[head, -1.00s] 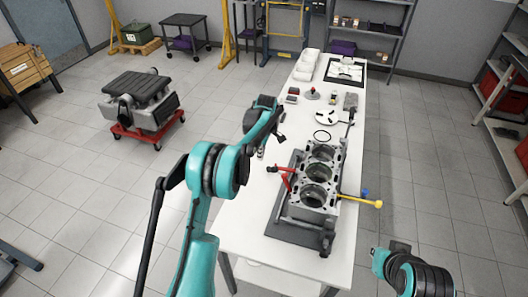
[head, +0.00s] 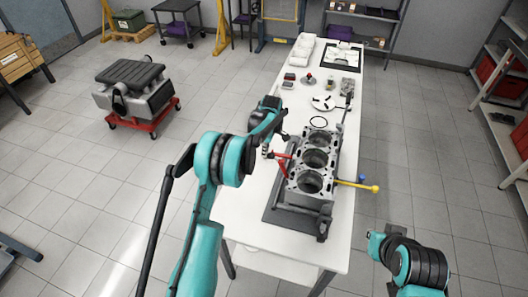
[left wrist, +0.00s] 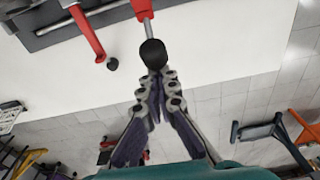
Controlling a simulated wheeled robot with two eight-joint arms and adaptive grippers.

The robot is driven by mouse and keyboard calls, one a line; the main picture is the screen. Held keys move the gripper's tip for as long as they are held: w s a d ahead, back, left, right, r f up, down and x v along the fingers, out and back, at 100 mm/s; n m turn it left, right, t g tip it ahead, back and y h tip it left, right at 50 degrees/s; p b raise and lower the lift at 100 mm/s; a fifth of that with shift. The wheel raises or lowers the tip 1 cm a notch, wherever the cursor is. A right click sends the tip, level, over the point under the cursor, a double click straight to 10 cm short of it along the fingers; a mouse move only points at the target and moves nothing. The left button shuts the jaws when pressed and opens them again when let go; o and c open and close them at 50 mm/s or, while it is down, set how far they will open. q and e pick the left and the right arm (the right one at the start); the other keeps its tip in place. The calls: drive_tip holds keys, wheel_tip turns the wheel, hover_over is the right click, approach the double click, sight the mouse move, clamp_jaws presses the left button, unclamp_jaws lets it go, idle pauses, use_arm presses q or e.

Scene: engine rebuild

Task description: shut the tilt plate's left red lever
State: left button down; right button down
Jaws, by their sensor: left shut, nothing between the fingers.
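The tilt plate (head: 285,214) is a dark plate on the white table, with the grey engine block (head: 314,160) on it. Red lever parts (head: 280,157) stand out from its left side. In the left wrist view, one red lever (left wrist: 142,8) has a metal rod and black knob (left wrist: 153,52); another red arm (left wrist: 87,34) lies left of it. My left gripper (head: 284,136) is just beyond the lever in the head view. In the wrist view its fingers (left wrist: 156,77) are shut and empty, with their tips close to the knob; I cannot tell whether they touch.
A red-wheeled cart (head: 145,121) stands on the floor at left.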

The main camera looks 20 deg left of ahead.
sight(282, 160)
use_arm(q)
drive_tip(key=d+r+y, duration=0.1)
drive_tip(key=d, duration=0.1)
drive_tip(key=d+r+y+b, duration=0.1)
drive_tip(key=d, duration=0.2)
drive_tip(key=d+r, duration=0.1)
drive_tip(key=d, duration=0.1)
drive_tip(key=shift+s+d+r+y+b, duration=0.1)
drive_tip(key=shift+d+r+y+b, duration=0.05)
drive_tip(key=shift+y+b, duration=0.2)
drive_tip(key=shift+d, duration=0.1)
